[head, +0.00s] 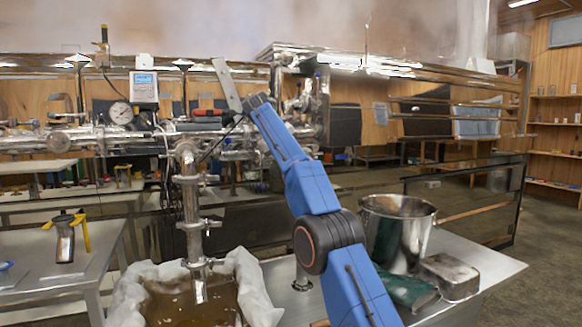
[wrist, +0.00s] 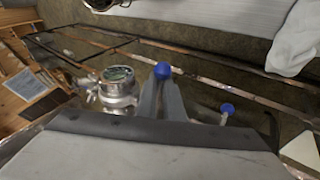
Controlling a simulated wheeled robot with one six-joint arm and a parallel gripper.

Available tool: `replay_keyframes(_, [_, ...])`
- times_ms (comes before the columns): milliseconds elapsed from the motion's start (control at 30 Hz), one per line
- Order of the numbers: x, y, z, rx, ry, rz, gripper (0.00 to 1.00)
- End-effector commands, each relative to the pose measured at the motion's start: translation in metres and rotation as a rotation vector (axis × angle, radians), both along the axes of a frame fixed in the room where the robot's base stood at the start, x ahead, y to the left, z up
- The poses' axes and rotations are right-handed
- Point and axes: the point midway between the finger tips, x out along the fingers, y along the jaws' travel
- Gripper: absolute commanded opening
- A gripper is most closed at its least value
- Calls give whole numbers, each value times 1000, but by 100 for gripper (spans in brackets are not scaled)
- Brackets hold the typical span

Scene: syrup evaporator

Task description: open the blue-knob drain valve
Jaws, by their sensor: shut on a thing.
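In the wrist view, the two grey fingers of my gripper (wrist: 162,84) come together at a round blue knob (wrist: 162,69). The gripper is shut on this knob, which shows at the fingertips. A second blue knob (wrist: 227,108) on a pale stem stands to the right of the fingers, apart from them. In the head view my blue arm reaches up to the metal pipework (head: 150,135). The fingers and the held knob cannot be made out there. How far the valve is turned cannot be told.
A round gauge (wrist: 118,82) sits just left of the fingers. In the head view, a vertical pipe (head: 190,215) ends over a cloth-lined container (head: 262,292) of brown liquid. A steel pot (head: 398,232) and metal box (head: 450,272) stand on the right table.

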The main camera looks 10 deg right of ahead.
Motion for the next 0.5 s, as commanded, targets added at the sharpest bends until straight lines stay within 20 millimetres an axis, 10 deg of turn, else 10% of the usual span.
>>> replay_keyframes(367, [-4,0,0,0,12,-4,0])
replay_keyframes(500, [-4,-1,1,1,11,-6,29])
